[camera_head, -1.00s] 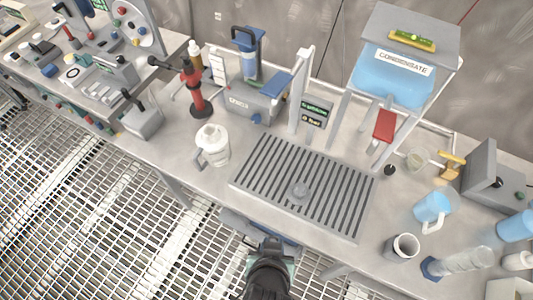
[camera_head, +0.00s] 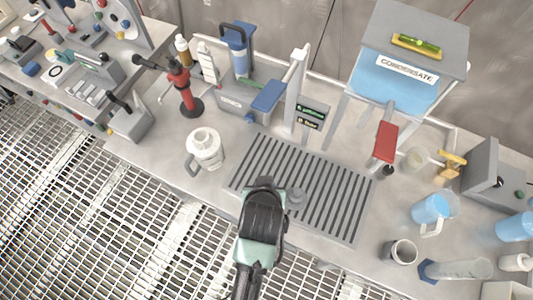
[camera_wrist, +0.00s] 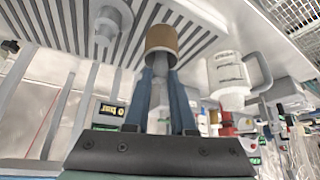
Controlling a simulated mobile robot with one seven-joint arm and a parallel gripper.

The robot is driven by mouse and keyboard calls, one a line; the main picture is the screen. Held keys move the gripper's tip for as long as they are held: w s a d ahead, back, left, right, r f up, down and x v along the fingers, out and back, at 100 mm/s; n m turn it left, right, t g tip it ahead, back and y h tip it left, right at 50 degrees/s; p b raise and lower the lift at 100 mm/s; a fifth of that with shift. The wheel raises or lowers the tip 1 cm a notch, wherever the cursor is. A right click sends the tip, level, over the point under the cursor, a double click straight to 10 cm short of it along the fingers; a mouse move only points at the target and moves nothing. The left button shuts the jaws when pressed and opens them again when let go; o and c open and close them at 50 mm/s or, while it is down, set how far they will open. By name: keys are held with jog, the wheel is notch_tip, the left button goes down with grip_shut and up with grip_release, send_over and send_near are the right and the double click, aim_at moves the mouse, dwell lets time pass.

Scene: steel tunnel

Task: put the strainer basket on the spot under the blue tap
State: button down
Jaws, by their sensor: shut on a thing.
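My gripper (camera_head: 264,184) is over the front edge of the slatted grey tray (camera_head: 333,205). In the wrist view, its two blue fingers (camera_wrist: 162,80) are shut on a round tan piece with a narrow grey stem, which I take to be the strainer basket (camera_wrist: 162,38). My gripper hides it in the head view. A small grey knobbed piece (camera_head: 297,196) stands on the tray just right of my gripper; it also shows in the wrist view (camera_wrist: 113,16). The blue tap lever (camera_head: 270,95) is behind the tray, beside a white post. The spot under it cannot be made out clearly.
A white jug (camera_head: 205,148) stands left of the tray and a red-handled stand (camera_head: 183,88) behind it. The condensate tank (camera_head: 395,88) with a red lever (camera_head: 385,142) is at back right. A grey cup (camera_head: 399,252) and blue pitcher (camera_head: 431,210) stand at right.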

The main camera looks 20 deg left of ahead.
jog(key=shift+w+a+f+p, duration=0.3)
jog(key=shift+w+a+f, duration=0.25)
jog(key=shift+w, duration=0.8)
jog(key=shift+w+a+f+p, duration=0.25)
jog(key=shift+w+a+f, duration=0.3)
jog(key=shift+w, duration=0.75)
jog(key=shift+w+a+f+p, duration=0.3)
jog(key=shift+w+a+f, duration=0.25)
jog(key=shift+w, duration=0.8)
jog(key=shift+d+f, duration=0.1)
jog(key=shift+f, duration=0.15)
jog(key=c, duration=0.8)
grip_release()
jog(key=shift+o, duration=0.2)
